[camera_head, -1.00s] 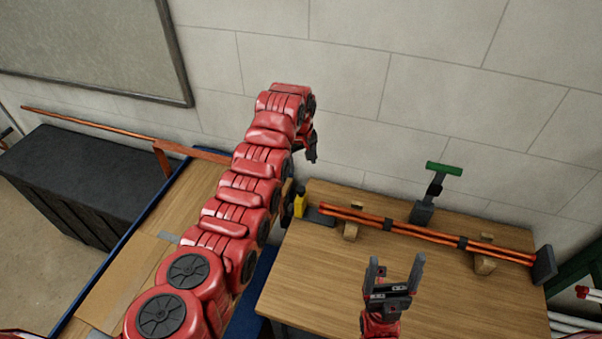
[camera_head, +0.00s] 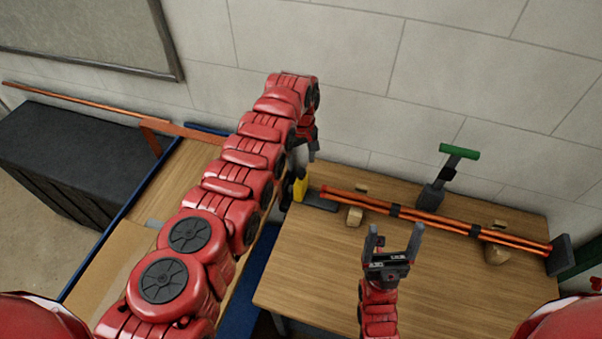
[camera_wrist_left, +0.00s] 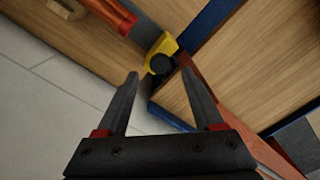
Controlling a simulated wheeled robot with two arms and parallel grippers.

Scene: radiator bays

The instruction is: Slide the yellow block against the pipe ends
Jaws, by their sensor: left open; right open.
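The yellow block (camera_head: 301,186) stands at the left end of the workbench, on or beside a dark plate (camera_head: 320,203). The copper pipes (camera_head: 430,218) run to the right from near it, and their left ends look a short gap away. In the left wrist view the yellow block (camera_wrist_left: 167,45) carries a round black knob, and a pipe end (camera_wrist_left: 118,16) lies to its upper left. My left gripper (camera_head: 312,150) is open with fingers down, above and close to the block. In the left wrist view its fingertips (camera_wrist_left: 158,68) frame the block without visible contact. My right gripper (camera_head: 395,232) is open and empty in front of the pipes.
Wooden supports (camera_head: 354,215) carry the pipes. A dark end stop (camera_head: 559,256) stands at their right end. A green-handled tool (camera_head: 459,152) stands behind them. The bench front (camera_head: 320,270) is clear. A black cabinet (camera_head: 70,165) is at left, and a wall is behind.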

